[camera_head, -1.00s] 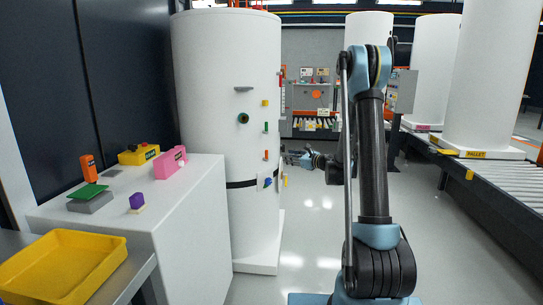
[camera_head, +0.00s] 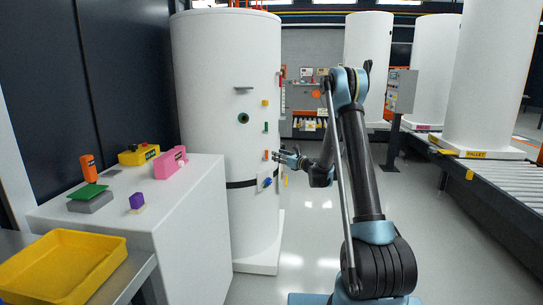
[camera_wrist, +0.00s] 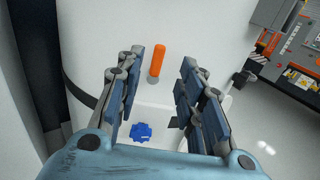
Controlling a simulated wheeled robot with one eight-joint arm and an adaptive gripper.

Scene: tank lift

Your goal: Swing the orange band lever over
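The orange band lever (camera_wrist: 158,55) sticks out from the white tank's side in the wrist view, with a grey round base at its lower end. It stands nearly upright there, slightly tilted. In the head view the small orange lever (camera_head: 266,154) is on the white tank (camera_head: 222,90), above the black band (camera_head: 241,184). My gripper (camera_wrist: 165,67) is open, its two fingers spread on either side of the lever, apart from it. In the head view my gripper (camera_head: 276,155) is at the tank's right side, close to the lever.
A blue knob (camera_wrist: 141,131) sits on a white plate below the lever. Green and yellow fittings are on the tank above it. A white cabinet (camera_head: 185,215) with a pink block and a yellow box stands at left. Open floor lies right of the tank.

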